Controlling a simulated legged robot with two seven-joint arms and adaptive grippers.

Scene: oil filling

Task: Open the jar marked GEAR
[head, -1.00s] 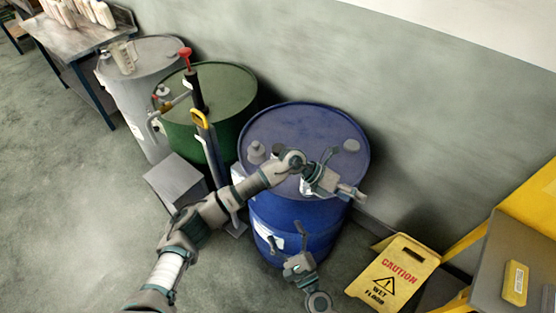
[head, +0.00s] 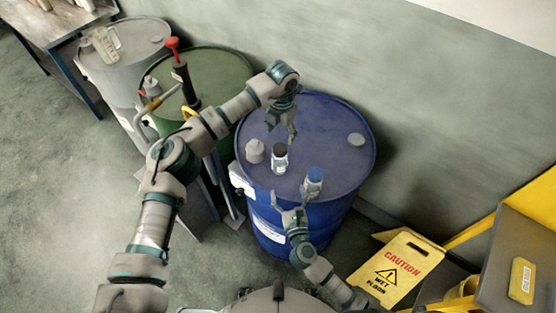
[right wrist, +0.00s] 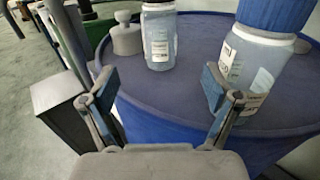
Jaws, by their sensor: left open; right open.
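Two clear jars with white labels stand upright on the blue drum (head: 345,178). One has a black lid (head: 280,149) and the other, nearer the front edge, has a blue lid (head: 315,173). I cannot read which is marked GEAR. My left gripper (head: 282,133) is open, pointing down above and behind the black-lidded jar. My right gripper (head: 291,194) is open and empty at the drum's front, just left of the blue-lidded jar. In the right wrist view, the black-lidded jar's body (right wrist: 159,40) is ahead between the fingers; the blue-lidded jar's body (right wrist: 252,64) is beyond the right finger.
A grey capped bung (head: 254,151) rises from the drum top at left, and a flat cap (head: 356,140) lies at right. A green drum (head: 222,68) with a red-handled pump (head: 174,52) stands left. A yellow caution sign (head: 397,268) stands in front right.

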